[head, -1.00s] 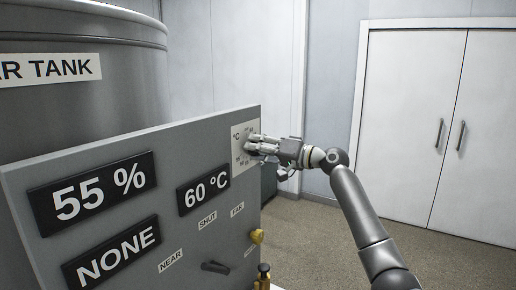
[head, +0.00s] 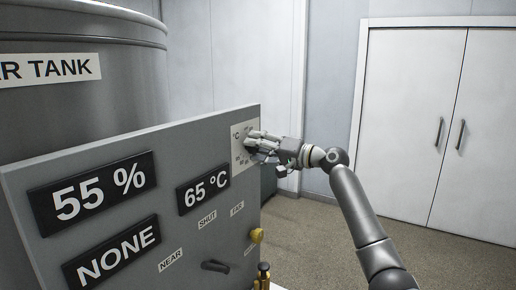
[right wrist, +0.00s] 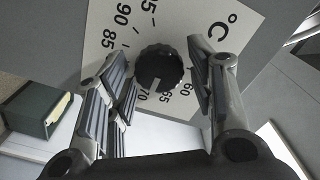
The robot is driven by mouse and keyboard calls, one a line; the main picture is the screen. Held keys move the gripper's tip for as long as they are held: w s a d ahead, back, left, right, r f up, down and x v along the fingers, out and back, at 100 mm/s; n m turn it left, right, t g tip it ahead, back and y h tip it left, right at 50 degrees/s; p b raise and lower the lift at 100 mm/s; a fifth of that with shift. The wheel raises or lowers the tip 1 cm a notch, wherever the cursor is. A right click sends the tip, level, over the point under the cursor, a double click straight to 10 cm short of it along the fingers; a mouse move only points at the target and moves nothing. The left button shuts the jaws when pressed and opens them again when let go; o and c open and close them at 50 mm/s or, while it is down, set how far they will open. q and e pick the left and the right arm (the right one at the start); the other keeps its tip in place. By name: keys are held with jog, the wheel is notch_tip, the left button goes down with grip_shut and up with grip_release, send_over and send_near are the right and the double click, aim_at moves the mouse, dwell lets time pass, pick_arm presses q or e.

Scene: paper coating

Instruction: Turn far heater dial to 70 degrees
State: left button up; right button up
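The far heater dial is a round black knob (right wrist: 160,68) on a white scale plate (right wrist: 215,25) marked °C. Its light pointer mark faces the part of the scale between 65 and 70. The heater display (head: 204,191) reads 65 °C. My right gripper (head: 254,147) is at the plate in the head view and hides much of the dial there. In the right wrist view its fingers (right wrist: 160,75) stand on both sides of the knob, close around it; contact is hard to see. My left gripper is out of view.
The grey panel (head: 110,150) carries displays reading 55 % (head: 92,193) and NONE (head: 112,252). Below are a dark lever (head: 215,266) and yellow knobs (head: 256,235). A large tank (head: 85,95) stands behind. The floor before the white doors (head: 410,110) is clear.

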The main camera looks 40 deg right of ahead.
dwell(0.3)
jog(key=v, duration=1.2)
dwell(0.6)
